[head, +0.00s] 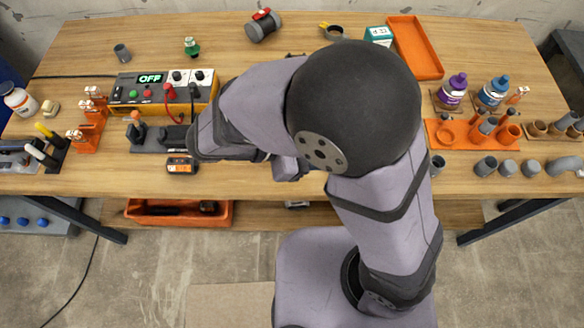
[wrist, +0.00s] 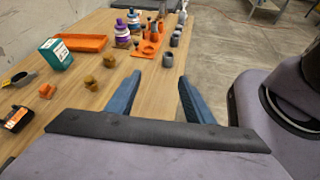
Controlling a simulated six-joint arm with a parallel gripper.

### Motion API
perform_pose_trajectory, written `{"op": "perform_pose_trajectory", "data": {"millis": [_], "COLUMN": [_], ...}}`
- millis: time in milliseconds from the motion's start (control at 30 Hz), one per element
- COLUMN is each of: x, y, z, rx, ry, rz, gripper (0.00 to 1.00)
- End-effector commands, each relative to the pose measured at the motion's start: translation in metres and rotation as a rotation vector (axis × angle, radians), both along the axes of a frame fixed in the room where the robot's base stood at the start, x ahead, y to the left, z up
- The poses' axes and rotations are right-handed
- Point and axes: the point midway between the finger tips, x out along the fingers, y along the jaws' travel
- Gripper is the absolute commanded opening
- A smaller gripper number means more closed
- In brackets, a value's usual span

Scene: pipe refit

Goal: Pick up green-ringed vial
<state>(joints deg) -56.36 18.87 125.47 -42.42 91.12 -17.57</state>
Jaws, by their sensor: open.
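In the head view my arm hides the gripper and the bench middle.
Purple-capped (head: 453,91) and blue-capped (head: 493,93) bottles stand behind an orange rack (head: 445,135) at the right, with grey pipe pieces (head: 486,166) in front. An orange tray (head: 417,50) and teal box (wrist: 55,54) are at the back. A power unit (head: 165,92) is left.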

Motion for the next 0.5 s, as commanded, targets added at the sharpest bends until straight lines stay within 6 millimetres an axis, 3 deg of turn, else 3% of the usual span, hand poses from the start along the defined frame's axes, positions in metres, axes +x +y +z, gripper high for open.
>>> {"op": "perform_pose_trajectory", "data": {"millis": [33, 200, 467, 500], "x": [0.004, 0.012, 0.005, 0.006], "y": [0.016, 0.06, 0.122, 0.122], "z": [-0.003, 0.007, 0.016, 0.01], "rx": [-0.07, -0.248, -0.451, -0.46], "ry": [0.003, -0.02, -0.089, -0.088], "rz": [0.093, 0.31, 0.552, 0.554], "gripper": [0.48, 0.48, 0.48, 0.48]}}
